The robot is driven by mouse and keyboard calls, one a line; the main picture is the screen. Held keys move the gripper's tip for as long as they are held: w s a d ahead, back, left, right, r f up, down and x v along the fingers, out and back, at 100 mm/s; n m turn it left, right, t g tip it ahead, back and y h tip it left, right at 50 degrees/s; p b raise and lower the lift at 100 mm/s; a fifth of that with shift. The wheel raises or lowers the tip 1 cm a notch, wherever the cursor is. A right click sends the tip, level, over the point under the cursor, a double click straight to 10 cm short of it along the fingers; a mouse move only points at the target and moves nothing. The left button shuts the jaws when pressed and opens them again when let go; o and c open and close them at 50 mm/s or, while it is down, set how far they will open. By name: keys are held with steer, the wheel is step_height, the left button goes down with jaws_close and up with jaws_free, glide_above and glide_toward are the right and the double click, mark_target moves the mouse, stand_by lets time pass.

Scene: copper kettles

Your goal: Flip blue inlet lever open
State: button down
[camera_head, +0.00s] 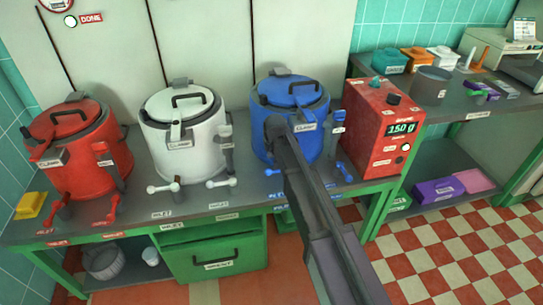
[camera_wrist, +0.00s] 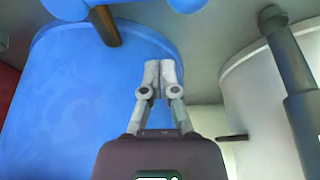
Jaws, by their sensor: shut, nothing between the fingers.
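The blue kettle (camera_head: 285,92) stands on the grey counter, and its blue wall fills the left of the wrist view (camera_wrist: 75,95). A small blue lever (camera_head: 272,172), apparently the inlet lever, sits low at its front left. A blue rounded piece, likely this lever (camera_wrist: 182,4), is cut by the top edge of the wrist view near a brown stub (camera_wrist: 104,26). My gripper (camera_wrist: 159,66) is shut and empty, in front of the blue wall, apart from the blue piece in the picture. In the head view my arm hides the gripper and part of the kettle's front.
The white kettle (camera_head: 187,130) stands left of the blue one, and the red kettle (camera_head: 80,150) farther left. A red box with a display (camera_head: 375,128) stands close on the right. Another blue lever (camera_head: 344,172) sits at the blue kettle's front right.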

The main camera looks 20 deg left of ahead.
steer(key=shift+b+x, duration=0.6)
steer(key=shift+x, duration=0.35)
steer(key=shift+s+d+f, duration=0.1)
steer(key=shift+s+d, duration=0.45)
steer(key=shift+s, duration=0.3)
steer(key=shift+s+d+f, duration=0.1)
steer(key=shift+s+d, duration=0.45)
steer(key=shift+s, duration=0.35)
